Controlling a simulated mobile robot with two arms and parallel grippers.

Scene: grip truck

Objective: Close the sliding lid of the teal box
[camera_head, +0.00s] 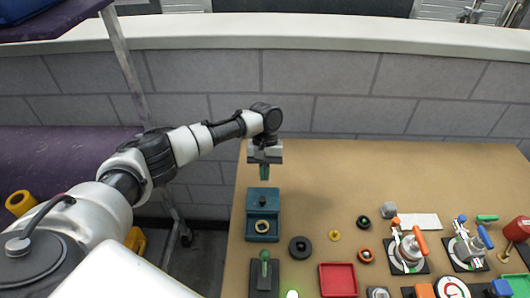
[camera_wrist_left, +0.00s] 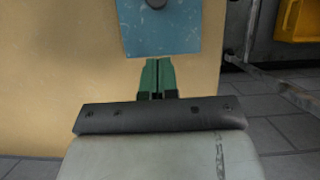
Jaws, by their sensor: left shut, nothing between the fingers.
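The teal box (camera_head: 262,237) stands near the left edge of the table. Its sliding lid (camera_head: 254,195), with a dark knob (camera_head: 264,200), covers the far part. The near part is open and shows a yellow ring (camera_head: 261,226) inside. My left gripper (camera_head: 264,177) points down just beyond the far side of the box. Its green fingers are together and empty. In the left wrist view the shut fingertips (camera_wrist_left: 158,64) show close to the edge of a teal surface (camera_wrist_left: 165,35) with a dark knob; I cannot tell whether they touch. My right gripper is not in view.
A black ring (camera_head: 300,247), a dark stand with a green handle (camera_head: 264,268) and a red tray (camera_head: 338,280) lie near the box. Several clamps and small parts fill the right side. The table's far middle is clear, with a brick wall behind.

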